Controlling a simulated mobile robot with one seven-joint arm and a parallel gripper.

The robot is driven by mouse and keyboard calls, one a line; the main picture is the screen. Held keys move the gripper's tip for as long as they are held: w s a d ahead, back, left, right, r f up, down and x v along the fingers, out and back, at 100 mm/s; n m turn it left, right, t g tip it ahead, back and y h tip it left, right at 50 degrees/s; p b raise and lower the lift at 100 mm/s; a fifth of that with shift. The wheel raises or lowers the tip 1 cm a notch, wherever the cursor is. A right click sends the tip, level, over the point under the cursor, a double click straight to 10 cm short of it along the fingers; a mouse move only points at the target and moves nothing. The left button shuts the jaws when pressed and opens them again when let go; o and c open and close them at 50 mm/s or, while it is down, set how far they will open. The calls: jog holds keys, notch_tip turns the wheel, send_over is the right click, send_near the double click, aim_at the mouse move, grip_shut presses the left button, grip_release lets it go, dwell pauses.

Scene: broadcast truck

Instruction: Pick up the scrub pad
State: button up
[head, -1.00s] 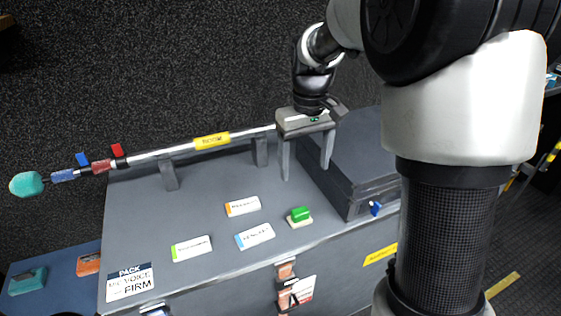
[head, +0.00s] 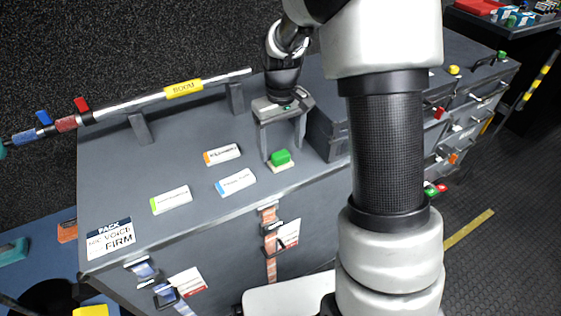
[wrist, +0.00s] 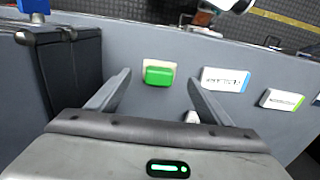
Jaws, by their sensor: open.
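The scrub pad looks like a green block on a cream base. It lies on the grey case top near its front edge, in the head view (head: 280,157) and in the wrist view (wrist: 160,75). My gripper (head: 284,153) is open and empty, pointing down just above and behind the pad. In the wrist view my gripper (wrist: 159,77) has one finger on each side of the pad, with a gap on both sides. I cannot tell the exact height of the fingertips above the case.
White label cards (head: 236,182) lie on the case left of the pad. A dark raised box (head: 328,136) stands close to the right of my gripper. A boom pole (head: 130,105) rests on supports along the back. Latches (head: 270,225) hang on the case front.

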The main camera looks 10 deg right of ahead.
aim_at(281, 154)
notch_tip(281, 154, down, 5)
jog(key=shift+w+r+b, duration=0.1)
jog(key=shift+w+b, duration=0.05)
jog(key=shift+b, duration=0.6)
jog(key=c, duration=1.1)
notch_tip(281, 154, up, 10)
jog(key=p, duration=0.3)
jog(key=shift+c, duration=0.2)
jog(key=shift+o, duration=1.1)
jog(key=shift+c, duration=0.6)
